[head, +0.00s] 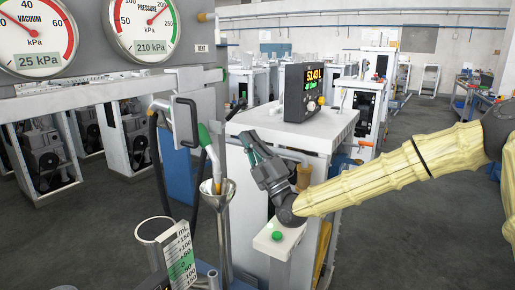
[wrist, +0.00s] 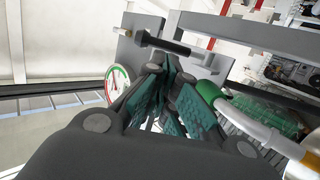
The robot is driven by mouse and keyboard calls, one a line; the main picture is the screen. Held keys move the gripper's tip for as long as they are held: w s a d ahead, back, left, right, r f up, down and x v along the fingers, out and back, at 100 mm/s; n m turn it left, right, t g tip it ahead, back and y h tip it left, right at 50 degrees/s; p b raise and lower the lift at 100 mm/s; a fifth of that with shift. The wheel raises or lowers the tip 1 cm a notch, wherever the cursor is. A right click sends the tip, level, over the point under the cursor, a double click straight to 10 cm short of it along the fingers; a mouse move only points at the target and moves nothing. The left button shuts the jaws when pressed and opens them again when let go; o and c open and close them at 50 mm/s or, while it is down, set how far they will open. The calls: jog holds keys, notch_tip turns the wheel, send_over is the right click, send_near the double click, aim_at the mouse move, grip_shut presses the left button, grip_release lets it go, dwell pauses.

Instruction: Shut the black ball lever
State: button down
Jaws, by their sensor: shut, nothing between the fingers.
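The black ball lever (wrist: 165,44) shows in the wrist view as a dark rod with a rounded end at its left, set against a grey plate (wrist: 205,62). I cannot clearly make it out in the head view. My gripper (wrist: 160,72) is shut and empty. Its fingertips lie just below the lever in the wrist picture; I cannot tell whether they touch it. In the head view my gripper (head: 247,140) is in front of the white cabinet, to the right of the green-handled nozzle (head: 205,140).
The nozzle points into a metal funnel (head: 216,190); its green grip (wrist: 210,92) is close beside my fingers. A display box (head: 305,92) stands on the white cabinet (head: 325,125). A scale plate (head: 180,255), green button (head: 277,236) and gauge panel (head: 90,75) are nearby. Open floor lies right.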

aim_at(233, 113)
jog(key=p+x, duration=0.2)
jog(key=x, duration=0.4)
jog(key=shift+w, duration=0.15)
